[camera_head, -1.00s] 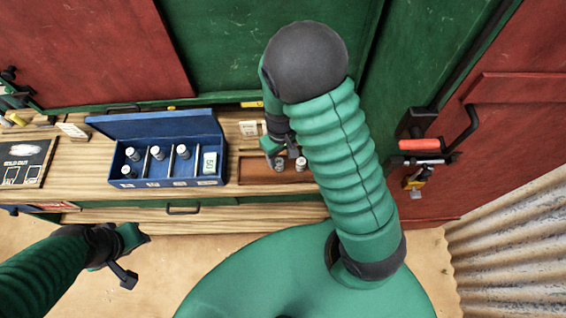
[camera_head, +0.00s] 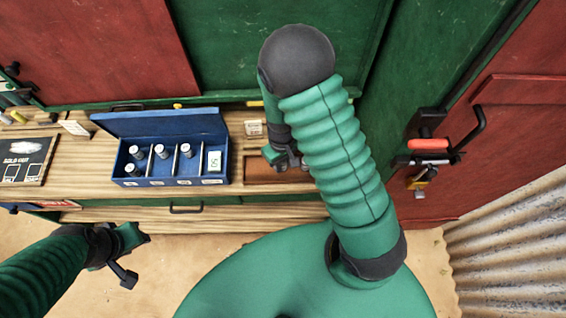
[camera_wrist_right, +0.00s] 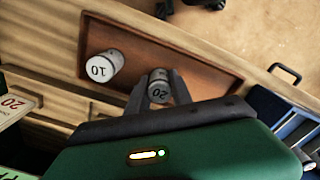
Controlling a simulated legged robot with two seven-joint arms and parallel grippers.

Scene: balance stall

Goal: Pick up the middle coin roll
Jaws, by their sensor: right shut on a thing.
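A brown wooden tray (camera_head: 262,172) lies on the counter, right of the blue cash box. In the right wrist view the tray (camera_wrist_right: 205,76) holds a grey coin roll marked 10 (camera_wrist_right: 103,66), standing apart from my gripper. My right gripper (camera_wrist_right: 158,92) is shut on a darker coin roll marked 20 (camera_wrist_right: 159,87); I cannot tell whether this roll is clear of the tray floor. In the head view my right gripper (camera_head: 286,158) is over the tray, and gripper and arm mostly hide the rolls. My left gripper (camera_head: 133,257) is open and empty, low at the left, away from the counter.
The open blue cash box (camera_head: 170,175) has divided compartments with several coin rolls and a white 50 card (camera_head: 214,161). A small price card (camera_head: 253,128) stands behind the tray. A drawer handle (camera_head: 186,208) sticks out below the counter. A sold-out board (camera_head: 24,160) lies at left.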

